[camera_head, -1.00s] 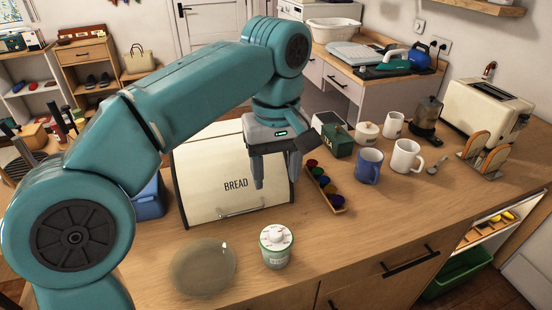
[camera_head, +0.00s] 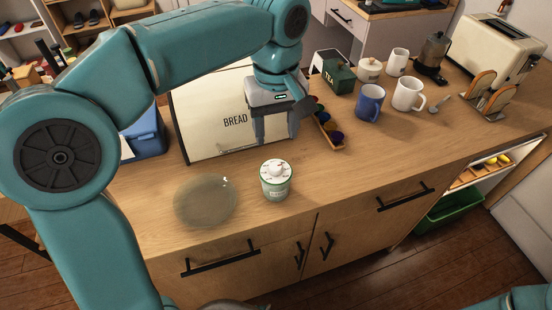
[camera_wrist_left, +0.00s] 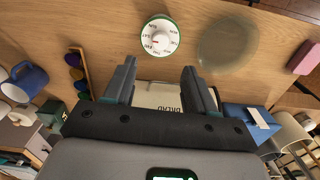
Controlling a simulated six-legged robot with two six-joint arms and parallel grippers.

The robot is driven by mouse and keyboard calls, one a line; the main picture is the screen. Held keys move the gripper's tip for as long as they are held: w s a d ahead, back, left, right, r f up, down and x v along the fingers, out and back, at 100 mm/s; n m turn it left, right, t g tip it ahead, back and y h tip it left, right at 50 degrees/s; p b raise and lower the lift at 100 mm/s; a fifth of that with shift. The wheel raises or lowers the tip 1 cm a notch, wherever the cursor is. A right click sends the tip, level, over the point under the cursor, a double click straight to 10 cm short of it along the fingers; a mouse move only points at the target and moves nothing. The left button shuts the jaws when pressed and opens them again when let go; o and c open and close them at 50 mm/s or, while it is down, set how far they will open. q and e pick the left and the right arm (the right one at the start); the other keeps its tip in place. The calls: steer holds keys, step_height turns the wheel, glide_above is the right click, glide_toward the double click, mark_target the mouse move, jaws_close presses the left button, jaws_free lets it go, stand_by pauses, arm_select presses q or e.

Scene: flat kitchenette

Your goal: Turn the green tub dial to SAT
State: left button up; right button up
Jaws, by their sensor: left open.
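The green-and-white tub (camera_head: 276,190) stands upright on the wooden counter, with a white dial (camera_head: 275,170) on its lid. In the left wrist view the dial (camera_wrist_left: 160,36) shows day letters around its edge and a small red mark at its lower left; the exact setting is too small to tell. My left gripper (camera_head: 275,139) is open and empty, pointing down in front of the bread box, behind the tub and apart from it. In the left wrist view the open fingers (camera_wrist_left: 159,66) point toward the dial. My right gripper is not in view.
A glass plate (camera_head: 206,201) lies left of the tub. The bread box (camera_head: 205,125) stands behind. A tray of coloured pods (camera_head: 336,141), a blue mug (camera_head: 369,103) and a white mug (camera_head: 407,94) stand to the right. The counter right of the tub is clear.

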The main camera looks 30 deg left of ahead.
mark_target(276, 166)
arm_select(q)
step_height(276, 166, down, 10)
steer(key=shift+r+b, duration=0.15)
steer(key=shift+b, duration=0.25)
jaws_close()
steer(key=shift+m, duration=0.4)
jaws_free()
steer(key=shift+r, duration=0.1)
